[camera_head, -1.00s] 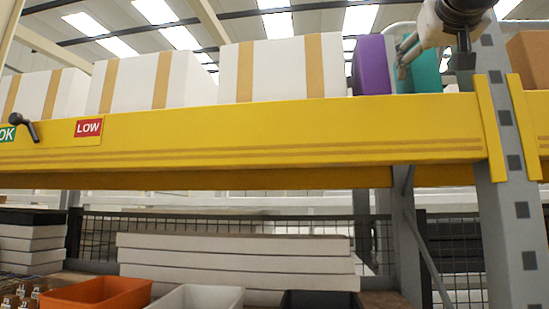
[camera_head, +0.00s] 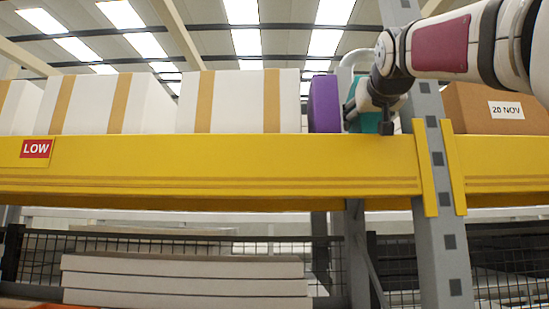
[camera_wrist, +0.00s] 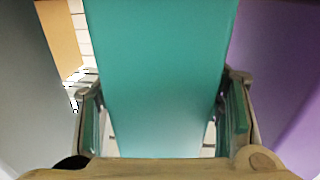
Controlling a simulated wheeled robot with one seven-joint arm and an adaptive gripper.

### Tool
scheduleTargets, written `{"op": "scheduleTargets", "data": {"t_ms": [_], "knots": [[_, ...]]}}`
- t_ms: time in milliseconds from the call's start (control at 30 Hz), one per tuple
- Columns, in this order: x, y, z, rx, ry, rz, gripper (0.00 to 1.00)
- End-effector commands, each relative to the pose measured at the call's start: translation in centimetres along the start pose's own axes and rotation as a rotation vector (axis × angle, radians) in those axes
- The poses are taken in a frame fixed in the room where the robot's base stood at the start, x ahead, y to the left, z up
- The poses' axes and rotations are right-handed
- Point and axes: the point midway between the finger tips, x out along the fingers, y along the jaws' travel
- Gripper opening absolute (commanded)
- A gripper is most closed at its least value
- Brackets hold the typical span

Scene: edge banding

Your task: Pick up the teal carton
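The teal carton (camera_head: 356,88) stands upright on the yellow-fronted shelf, just right of a purple carton (camera_head: 323,104). My gripper (camera_head: 368,115) is at the carton and hides much of it in the head view. In the wrist view the teal carton (camera_wrist: 160,80) fills the middle, between the two fingers of my gripper (camera_wrist: 164,110). One finger is on each side, with narrow gaps showing beside the carton lower down. The fingers are apart and straddle the carton; firm contact does not show.
The purple carton (camera_wrist: 285,80) is close beside the right finger in the wrist view. A grey upright post (camera_head: 440,200) and a brown box (camera_head: 495,108) stand to the right. White boxes with tan bands (camera_head: 240,100) fill the shelf to the left. The yellow beam (camera_head: 210,165) runs along the front.

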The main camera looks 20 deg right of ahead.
Motion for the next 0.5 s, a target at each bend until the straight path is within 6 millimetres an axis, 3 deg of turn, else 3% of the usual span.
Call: {"op": "scheduleTargets", "data": {"t_ms": [33, 200, 500], "knots": [[-0.02, 0.0, 0.0, 0.0, 0.0, 0.0, 0.42], [-0.03, -0.01, -0.01, 0.0, 0.0, 0.0, 0.07], [-0.08, 0.01, -0.19, 0.0, 0.002, 0.0, 0.07]]}}
